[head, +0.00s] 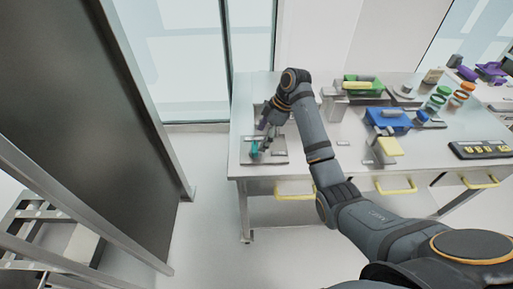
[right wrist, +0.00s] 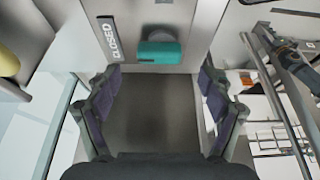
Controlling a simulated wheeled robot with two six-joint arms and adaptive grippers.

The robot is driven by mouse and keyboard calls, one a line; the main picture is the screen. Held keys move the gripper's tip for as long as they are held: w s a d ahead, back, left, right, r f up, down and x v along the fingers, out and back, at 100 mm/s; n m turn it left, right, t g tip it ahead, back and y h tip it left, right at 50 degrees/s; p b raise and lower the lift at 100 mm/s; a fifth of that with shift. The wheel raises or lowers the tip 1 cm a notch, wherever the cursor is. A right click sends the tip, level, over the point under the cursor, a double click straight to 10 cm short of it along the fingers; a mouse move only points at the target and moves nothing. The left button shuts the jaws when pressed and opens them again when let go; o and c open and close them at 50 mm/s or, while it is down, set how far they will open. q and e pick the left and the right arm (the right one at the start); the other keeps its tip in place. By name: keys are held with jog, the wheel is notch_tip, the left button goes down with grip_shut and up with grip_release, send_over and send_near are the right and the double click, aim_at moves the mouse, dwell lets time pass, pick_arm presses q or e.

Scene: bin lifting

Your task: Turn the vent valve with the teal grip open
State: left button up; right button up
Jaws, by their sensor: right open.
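The vent valve's teal grip (head: 256,150) is at the left end of the workbench, on a grey plate (head: 279,156). In the right wrist view the teal grip (right wrist: 160,52) lies crosswise near the top, with a "CLOSED" label (right wrist: 109,40) to its left. My right gripper (head: 266,137) reaches down over the plate, close to the grip, and partly hides the valve. In the right wrist view my right gripper (right wrist: 160,85) is open and empty. The grip shows beyond the fingertips, between them from left to right; I cannot tell any contact. My left gripper is out of view.
On the bench (head: 309,166) to the right are a blue device (head: 390,118), a yellow block (head: 389,146), a green device (head: 362,82) and a dark panel with yellow keys (head: 482,149). A tall dark panel (head: 85,110) stands at the left. Yellow drawer handles (head: 396,190) line the bench front.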

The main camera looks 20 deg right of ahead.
aim_at(256, 146)
jog(key=x, duration=0.4)
jog(key=shift+a+f+p, duration=0.15)
jog(key=shift+f+p, duration=0.15)
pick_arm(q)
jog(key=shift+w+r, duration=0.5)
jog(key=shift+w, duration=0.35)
pick_arm(e)
jog(key=shift+w+f, duration=0.1)
jog(key=shift+f, duration=0.05)
jog(key=c, duration=1.1)
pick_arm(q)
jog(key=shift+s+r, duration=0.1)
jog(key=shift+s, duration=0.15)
pick_arm(e)
jog(key=shift+c, duration=0.2)
